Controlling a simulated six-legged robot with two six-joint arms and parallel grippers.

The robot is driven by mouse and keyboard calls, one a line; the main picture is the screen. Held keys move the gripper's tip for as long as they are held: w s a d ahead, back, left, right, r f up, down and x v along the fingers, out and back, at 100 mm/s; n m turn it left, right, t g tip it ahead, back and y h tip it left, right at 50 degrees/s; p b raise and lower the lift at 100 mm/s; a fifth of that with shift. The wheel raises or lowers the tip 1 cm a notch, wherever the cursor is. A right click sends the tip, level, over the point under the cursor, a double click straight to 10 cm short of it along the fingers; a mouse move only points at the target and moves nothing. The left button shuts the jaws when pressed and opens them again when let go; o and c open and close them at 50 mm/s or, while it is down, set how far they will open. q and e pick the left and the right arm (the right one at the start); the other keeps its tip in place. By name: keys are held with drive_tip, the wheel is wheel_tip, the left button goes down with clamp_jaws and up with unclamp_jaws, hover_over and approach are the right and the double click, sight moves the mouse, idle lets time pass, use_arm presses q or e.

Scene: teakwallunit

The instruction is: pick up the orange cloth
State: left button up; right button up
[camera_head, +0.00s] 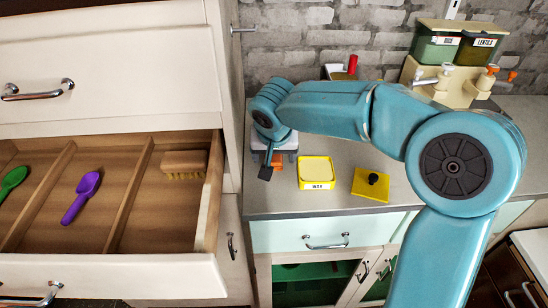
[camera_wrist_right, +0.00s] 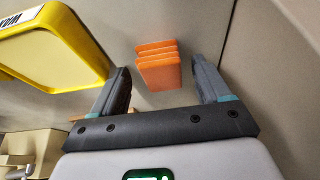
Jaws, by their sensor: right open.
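The orange cloth (camera_wrist_right: 157,66) is a small folded stack on the grey counter, seen between my two fingers in the right wrist view. In the head view only a bit of the orange cloth (camera_head: 277,160) shows; my gripper hides the rest. My right gripper (camera_wrist_right: 161,72) is open, with one finger to each side of the cloth in the picture and a gap on both sides. In the head view, the right gripper (camera_head: 270,166) is low over the counter's left end, close to the drawer unit. My left gripper is not in view.
A yellow labelled container (camera_head: 316,172) stands just right of the gripper, with a yellow block with a black knob (camera_head: 371,184) beyond it. An open drawer (camera_head: 110,264) at left holds a purple scoop (camera_head: 82,196), a green scoop (camera_head: 12,180) and a brush (camera_head: 184,164). Dispensers (camera_head: 455,60) stand at the back right.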

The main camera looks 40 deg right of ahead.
sight(273, 156)
drive_tip(key=c, duration=1)
drive_tip(key=shift+w, duration=0.1)
drive_tip(key=shift+c, duration=0.2)
wheel_tip(273, 156, up, 20)
drive_tip(key=p, duration=0.3)
drive_tip(key=shift+o, duration=0.4)
